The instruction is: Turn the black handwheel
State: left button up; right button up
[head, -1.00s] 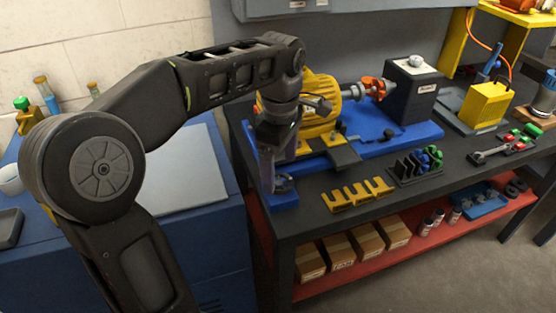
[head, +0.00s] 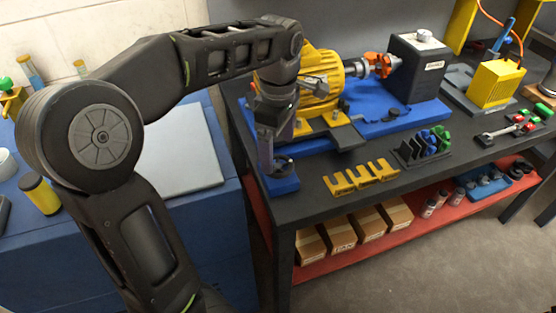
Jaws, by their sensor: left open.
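A dark round part (head: 283,163), which may be the black handwheel, sits low at the left end of the blue motor base. It is small and partly covered, so I cannot tell its full shape. My left gripper (head: 275,155) points down in front of it, its open fingers close around or beside it. I cannot tell whether they touch. The yellow motor (head: 322,85) stands on the blue base (head: 400,119) just behind the gripper, partly hidden by my left arm. My right gripper is out of view.
A yellow slotted rack (head: 360,178) and a black rack with blue and green pieces (head: 424,147) lie on the dark bench (head: 330,210). A dark box (head: 417,68) stands right of the motor.

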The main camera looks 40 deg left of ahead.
aim_at(278, 164)
pick_arm(q)
jog(key=shift+f, duration=1.95)
jog(key=c, duration=1.4)
